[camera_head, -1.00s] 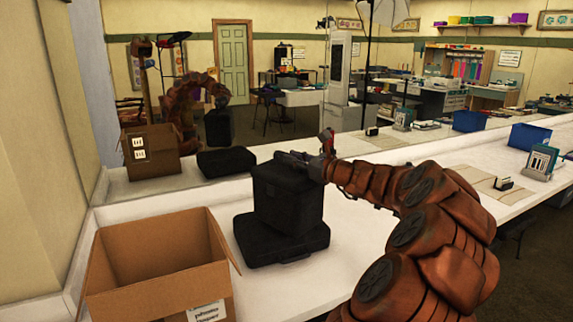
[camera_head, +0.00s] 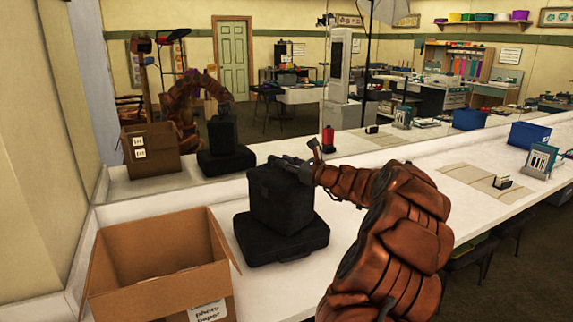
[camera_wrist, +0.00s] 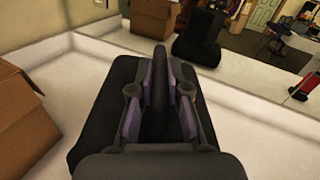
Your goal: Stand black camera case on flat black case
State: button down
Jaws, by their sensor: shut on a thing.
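The black camera case (camera_head: 281,203) is upright over the flat black case (camera_head: 300,243), which lies on the white counter. In the head view its lower edge appears to meet the flat case's top; whether it bears full weight there I cannot tell. My gripper (camera_head: 290,163) is at the top of the camera case. In the wrist view my gripper (camera_wrist: 158,105) has its fingers shut on the dark handle (camera_wrist: 158,75) of the case. The case hides much of the flat case's top.
An open cardboard box (camera_head: 160,272) stands to the left of the cases. A mirror behind the counter reflects the cases, the box and my arm. A red bottle (camera_head: 327,138) stands near the mirror. The counter (camera_head: 390,190) to the right has free room.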

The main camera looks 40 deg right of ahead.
jog(key=shift+f, duration=0.2)
jog(key=c, duration=1.1)
grip_release()
jog(key=shift+f, duration=0.1)
jog(key=shift+c, duration=0.2)
jog(key=s+b, duration=0.1)
jog(key=s, duration=1.1)
jog(key=shift+d, duration=0.25)
